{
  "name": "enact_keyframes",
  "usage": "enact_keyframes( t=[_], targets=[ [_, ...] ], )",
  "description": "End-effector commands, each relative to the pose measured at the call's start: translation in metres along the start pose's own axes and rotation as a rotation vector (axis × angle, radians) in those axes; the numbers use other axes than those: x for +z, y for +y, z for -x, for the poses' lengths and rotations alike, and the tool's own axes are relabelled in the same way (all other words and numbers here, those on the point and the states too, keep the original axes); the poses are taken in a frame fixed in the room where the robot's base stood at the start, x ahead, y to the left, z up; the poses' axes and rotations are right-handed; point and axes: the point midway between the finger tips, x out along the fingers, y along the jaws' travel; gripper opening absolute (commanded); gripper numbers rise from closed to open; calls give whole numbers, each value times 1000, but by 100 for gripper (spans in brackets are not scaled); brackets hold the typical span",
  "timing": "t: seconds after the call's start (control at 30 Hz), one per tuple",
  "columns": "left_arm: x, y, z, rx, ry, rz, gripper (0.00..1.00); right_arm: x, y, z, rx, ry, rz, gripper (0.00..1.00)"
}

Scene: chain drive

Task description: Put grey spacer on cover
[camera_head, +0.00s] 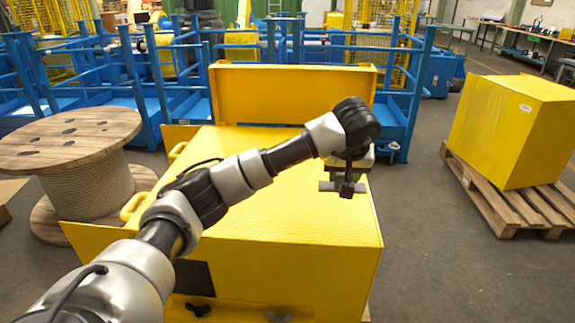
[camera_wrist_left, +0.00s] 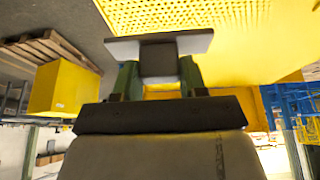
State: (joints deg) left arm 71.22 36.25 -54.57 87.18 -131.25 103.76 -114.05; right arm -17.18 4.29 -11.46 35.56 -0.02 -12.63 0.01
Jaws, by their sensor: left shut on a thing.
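The grey spacer (camera_head: 328,186) is a flat light grey bar in the head view. It shows in the left wrist view (camera_wrist_left: 193,42) as a pale bar with a darker block at its middle. My left gripper (camera_head: 348,180) is shut on it, pointing down, with its fingers (camera_wrist_left: 158,78) on either side of the dark block. The yellow cover (camera_head: 270,225), with a dotted top, lies below the spacer; I see a gap but cannot judge its height. My arm hides part of the cover. My right gripper is not in view.
A raised yellow panel (camera_head: 290,95) stands behind the cover. Yellow handles (camera_head: 133,206) are on its left side. A wooden cable reel (camera_head: 85,185) stands at left, a yellow box (camera_head: 515,130) on a pallet (camera_head: 500,205) at right. Blue railings (camera_head: 395,90) stand behind.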

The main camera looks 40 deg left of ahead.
Motion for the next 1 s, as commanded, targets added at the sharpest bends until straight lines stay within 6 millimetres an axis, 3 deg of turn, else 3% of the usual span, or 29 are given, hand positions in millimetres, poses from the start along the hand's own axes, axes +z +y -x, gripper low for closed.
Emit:
enact_keyframes(
  t=[0.17,0.4,0.6,0.77,1.0],
  targets=[
    [-8,-16,-12,-9,-4,17,15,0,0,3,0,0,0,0],
    [-16,-66,-50,-11,-3,18,15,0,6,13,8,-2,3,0],
    [-22,-97,-76,-8,-2,17,15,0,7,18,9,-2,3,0],
    [-22,-105,-85,-6,0,13,15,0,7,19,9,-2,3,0],
    [-9,-105,-114,-5,-3,14,15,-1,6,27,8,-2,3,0]
  ],
)
